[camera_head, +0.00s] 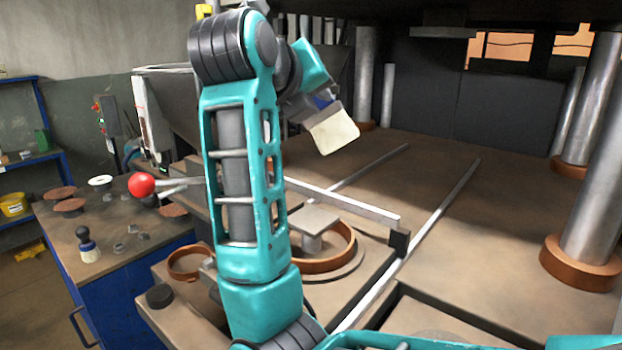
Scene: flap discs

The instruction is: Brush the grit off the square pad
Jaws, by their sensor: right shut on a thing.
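The square pad (316,215) is a pale grey-brown plate on a short post inside an orange-brown ring, partly hidden behind my teal arm. I cannot make out grit on it. My right gripper (308,103) is beyond the raised elbow, up and behind the pad, and its fingers are mostly hidden. It is shut on a brush (333,130) with cream bristles and a blue part above them. The brush is tilted, bristles down and to the right, well apart from the pad. My left gripper is not in view.
A metal bar (345,202) with a dark end block runs just behind the pad. A red ball knob (141,185) is left of my arm. A second brush (87,245) stands on the blue bench (125,290). Thick metal columns (594,150) stand at right.

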